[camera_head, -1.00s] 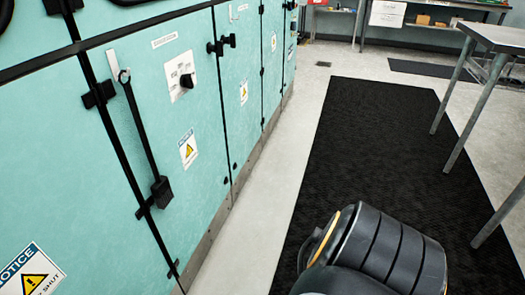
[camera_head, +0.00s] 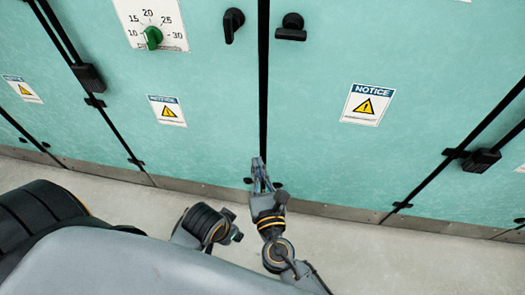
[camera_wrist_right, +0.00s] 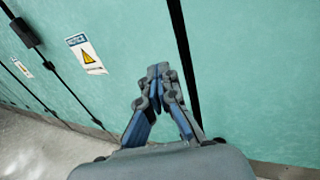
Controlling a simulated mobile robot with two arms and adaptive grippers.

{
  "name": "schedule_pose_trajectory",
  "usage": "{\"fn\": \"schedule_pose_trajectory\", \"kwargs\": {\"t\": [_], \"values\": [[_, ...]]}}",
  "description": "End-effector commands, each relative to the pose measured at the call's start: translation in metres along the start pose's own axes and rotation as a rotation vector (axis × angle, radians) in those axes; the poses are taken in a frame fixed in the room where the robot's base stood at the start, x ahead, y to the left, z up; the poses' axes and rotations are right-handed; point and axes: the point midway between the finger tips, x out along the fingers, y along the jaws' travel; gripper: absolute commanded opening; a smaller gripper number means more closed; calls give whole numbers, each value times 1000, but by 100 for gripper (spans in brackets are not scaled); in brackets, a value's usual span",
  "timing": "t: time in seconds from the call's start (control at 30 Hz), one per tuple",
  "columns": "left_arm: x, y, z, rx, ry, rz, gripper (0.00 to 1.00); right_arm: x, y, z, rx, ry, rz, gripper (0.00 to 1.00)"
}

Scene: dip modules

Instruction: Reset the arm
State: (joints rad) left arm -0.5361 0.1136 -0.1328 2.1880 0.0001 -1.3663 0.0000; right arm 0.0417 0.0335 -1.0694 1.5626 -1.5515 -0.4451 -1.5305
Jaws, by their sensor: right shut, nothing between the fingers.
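My right gripper (camera_head: 260,172) is in front of the teal cabinet (camera_head: 330,50), low down and close to the dark vertical seam between two doors. It points up in the head view. In the right wrist view its fingertips (camera_wrist_right: 157,72) meet, and nothing is held between them. The cabinet face fills the background of that view, with the black seam just right of the fingers. I cannot tell the exact gap between the fingertips and the cabinet. My left gripper is not in either current view.
A green dial knob (camera_head: 152,37) sits on a white scale plate. Two black handles stick out near the seam, the left one (camera_head: 232,24) and the right one (camera_head: 291,27). A black latch bar (camera_head: 481,160) is at the right. Pale floor (camera_head: 370,250) runs along the cabinet's base.

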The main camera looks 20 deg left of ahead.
Motion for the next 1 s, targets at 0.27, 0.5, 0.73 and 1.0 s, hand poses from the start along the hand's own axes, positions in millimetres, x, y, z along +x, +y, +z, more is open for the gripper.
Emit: {"fn": "schedule_pose_trajectory", "kwargs": {"t": [0.27, 0.5, 0.73, 1.0], "values": [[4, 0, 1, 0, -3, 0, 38, -18, 7, 0, -1, 0, 0, 0], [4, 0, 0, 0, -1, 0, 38, -19, -13, -2, 113, 19, -65, 0], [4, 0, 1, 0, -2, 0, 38, -63, -140, -41, 901, 67, -538, 0], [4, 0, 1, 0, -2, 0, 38, -197, -237, -122, 1911, -130, -1271, 0]]}}
